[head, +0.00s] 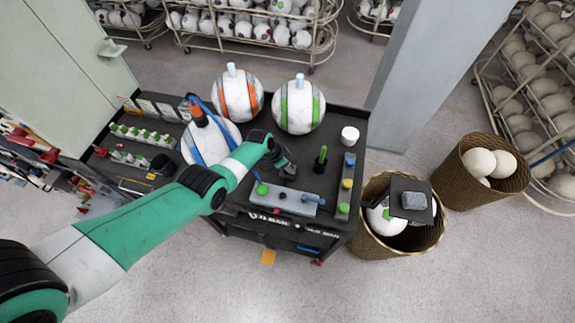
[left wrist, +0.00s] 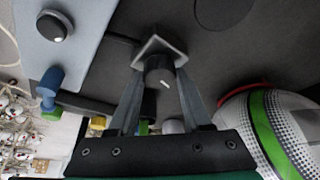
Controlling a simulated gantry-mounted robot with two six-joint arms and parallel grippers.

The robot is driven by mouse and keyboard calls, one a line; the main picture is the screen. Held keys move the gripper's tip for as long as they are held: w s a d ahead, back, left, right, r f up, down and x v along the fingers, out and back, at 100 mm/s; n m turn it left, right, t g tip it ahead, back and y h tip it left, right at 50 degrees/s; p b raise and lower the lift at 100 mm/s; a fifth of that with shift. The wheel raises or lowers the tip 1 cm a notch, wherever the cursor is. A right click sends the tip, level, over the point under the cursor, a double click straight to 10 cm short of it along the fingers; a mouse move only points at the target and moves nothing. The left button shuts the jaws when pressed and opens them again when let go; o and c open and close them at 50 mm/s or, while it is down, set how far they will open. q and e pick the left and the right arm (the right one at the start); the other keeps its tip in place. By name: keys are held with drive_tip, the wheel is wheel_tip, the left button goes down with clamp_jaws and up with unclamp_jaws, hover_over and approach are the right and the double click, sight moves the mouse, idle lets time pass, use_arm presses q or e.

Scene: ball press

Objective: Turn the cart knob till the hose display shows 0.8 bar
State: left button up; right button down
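In the head view my left gripper (head: 286,170) is low over the middle of the black cart (head: 330,230) and hides the knob. A blue hose (head: 222,128) runs behind my arm beside a ball with blue stripes (head: 205,140). I cannot make out a pressure reading. My right gripper is in neither view.
Balls with orange (head: 238,95) and green (head: 299,106) stripes stand at the cart's back. A grey box (head: 285,200) lies near the front edge, and a white cup (head: 349,136) stands at the right. Wicker baskets (head: 425,240) with balls stand right of the cart.

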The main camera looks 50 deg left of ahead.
use_arm(q)
clamp_jaws()
drive_tip(key=shift+n, duration=0.4)
drive_tip(key=shift+d+n+y+p, duration=0.1)
drive_tip(key=shift+n+y+p, duration=0.4)
drive_tip(key=shift+n, duration=0.4)
drive_tip(key=shift+n+y, duration=0.6)
drive_tip(key=shift+n, duration=1)
drive_tip(key=o, duration=0.8)
unclamp_jaws()
